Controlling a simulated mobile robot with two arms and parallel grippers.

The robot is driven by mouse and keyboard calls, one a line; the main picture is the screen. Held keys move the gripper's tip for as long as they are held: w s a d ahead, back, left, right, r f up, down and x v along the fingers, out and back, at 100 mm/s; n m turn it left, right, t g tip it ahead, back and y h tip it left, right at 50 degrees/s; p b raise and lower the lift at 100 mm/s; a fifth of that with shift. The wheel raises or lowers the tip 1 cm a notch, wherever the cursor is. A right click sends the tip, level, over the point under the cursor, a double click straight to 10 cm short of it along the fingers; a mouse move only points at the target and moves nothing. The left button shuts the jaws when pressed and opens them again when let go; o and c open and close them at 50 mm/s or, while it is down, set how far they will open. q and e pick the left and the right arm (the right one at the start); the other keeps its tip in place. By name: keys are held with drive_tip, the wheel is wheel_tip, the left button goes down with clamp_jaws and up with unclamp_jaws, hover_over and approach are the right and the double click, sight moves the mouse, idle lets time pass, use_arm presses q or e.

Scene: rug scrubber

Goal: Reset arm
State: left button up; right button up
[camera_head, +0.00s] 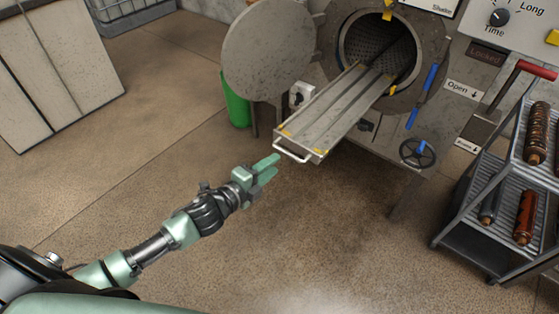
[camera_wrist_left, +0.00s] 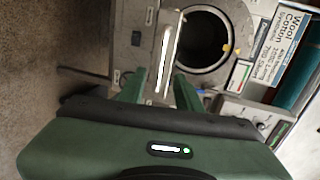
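My left gripper (camera_head: 270,168) is open and empty over the floor, its two green fingers apart. It is just short of the white handle (camera_head: 292,152) of the pulled-out metal tray (camera_head: 335,110), and not touching it as far as I can see. In the left wrist view, the open fingers (camera_wrist_left: 160,85) point toward the machine, with the tray (camera_wrist_left: 169,50) showing between and beyond them. The left arm reaches forward from the lower left in the head view. My right gripper is in neither view.
The scrubber's round door (camera_head: 268,50) stands open beside the drum opening (camera_head: 380,45). A green bin (camera_head: 237,103) is below the door. A cart (camera_head: 480,205) with rolled rugs stands at right. Grey cabinets (camera_head: 60,70) are at left. The floor between is clear.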

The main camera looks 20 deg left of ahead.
use_arm(q)
drive_tip(key=shift+s+a+r, duration=0.15)
drive_tip(key=shift+s+a, duration=0.05)
drive_tip(key=shift+s, duration=0.3)
drive_tip(key=s+a+f+n+g+y, duration=0.2)
drive_tip(key=s+a+f+n, duration=0.15)
drive_tip(key=f, duration=0.65)
drive_tip(key=s+a+f+n+g+y, duration=0.15)
drive_tip(key=s+f+n, duration=0.3)
drive_tip(key=f, duration=0.65)
drive_tip(key=s+a+f+n+g+y, duration=0.25)
drive_tip(key=s+a+f, duration=0.2)
drive_tip(key=f, duration=0.55)
drive_tip(key=s+d+f+n+g, duration=0.2)
drive_tip(key=s+f, duration=0.3)
drive_tip(key=s, duration=0.6)
drive_tip(key=s+d+f+n+g, duration=0.2)
drive_tip(key=s+f, duration=0.4)
drive_tip(key=s, duration=0.5)
drive_tip(key=s+d+f+n+g, duration=0.2)
drive_tip(key=s+f+n, duration=0.3)
drive_tip(key=s, duration=0.6)
drive_tip(key=shift+d+f+g+h, duration=0.15)
drive_tip(key=shift+f+g+h, duration=0.2)
drive_tip(key=shift+g, duration=0.45)
